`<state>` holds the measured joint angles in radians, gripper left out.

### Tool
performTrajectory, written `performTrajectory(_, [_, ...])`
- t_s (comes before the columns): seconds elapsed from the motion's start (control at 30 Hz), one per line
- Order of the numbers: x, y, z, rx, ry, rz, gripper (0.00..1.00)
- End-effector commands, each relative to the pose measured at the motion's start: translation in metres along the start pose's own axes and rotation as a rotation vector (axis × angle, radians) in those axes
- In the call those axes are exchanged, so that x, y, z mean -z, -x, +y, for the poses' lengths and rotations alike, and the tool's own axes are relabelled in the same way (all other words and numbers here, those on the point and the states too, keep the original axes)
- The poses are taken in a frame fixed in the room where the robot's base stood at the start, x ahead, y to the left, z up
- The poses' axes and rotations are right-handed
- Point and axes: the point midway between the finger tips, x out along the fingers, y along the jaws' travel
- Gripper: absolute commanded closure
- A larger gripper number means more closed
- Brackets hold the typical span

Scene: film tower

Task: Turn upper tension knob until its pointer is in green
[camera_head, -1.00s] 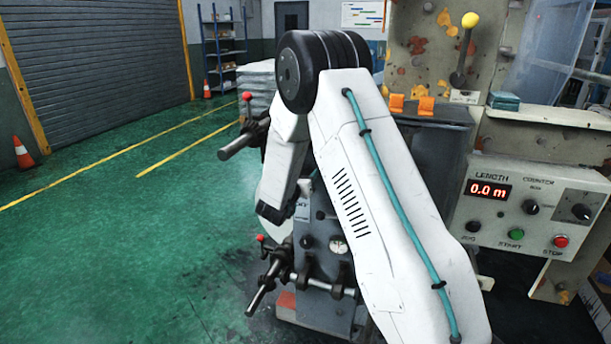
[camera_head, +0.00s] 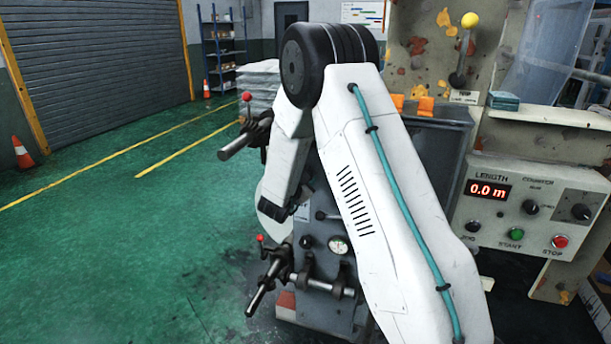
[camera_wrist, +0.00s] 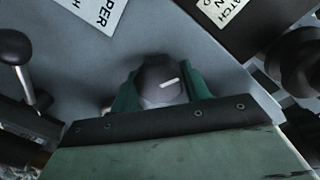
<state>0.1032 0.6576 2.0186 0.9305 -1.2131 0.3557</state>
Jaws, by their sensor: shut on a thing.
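The tension knob (camera_wrist: 163,76) is a dark round knob with a short white pointer line, in the middle of the wrist view. My gripper (camera_wrist: 160,86) has its green fingers on both sides of the knob and is shut on it. The pointer line lies nearly level in the picture, tilted slightly up to the right. A white label (camera_wrist: 93,12), cut by the frame edge, shows the letters "PER". No green zone shows around the knob. In the head view my arm hides the gripper and the knob.
A lever with a round end (camera_wrist: 16,48) stands left of the knob; a dark round part (camera_wrist: 295,60) is at right. The head view shows rollers with red-tipped levers (camera_head: 260,238), a gauge (camera_head: 339,245) and a control panel (camera_head: 520,205).

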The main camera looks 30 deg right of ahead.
Motion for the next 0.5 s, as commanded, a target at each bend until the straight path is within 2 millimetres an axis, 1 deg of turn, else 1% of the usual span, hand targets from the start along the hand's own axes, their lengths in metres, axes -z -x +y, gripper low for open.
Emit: performTrajectory(0.5, [-0.0003, 0.0003, 0.0016, 0.006, -0.487, -0.039, 0.76])
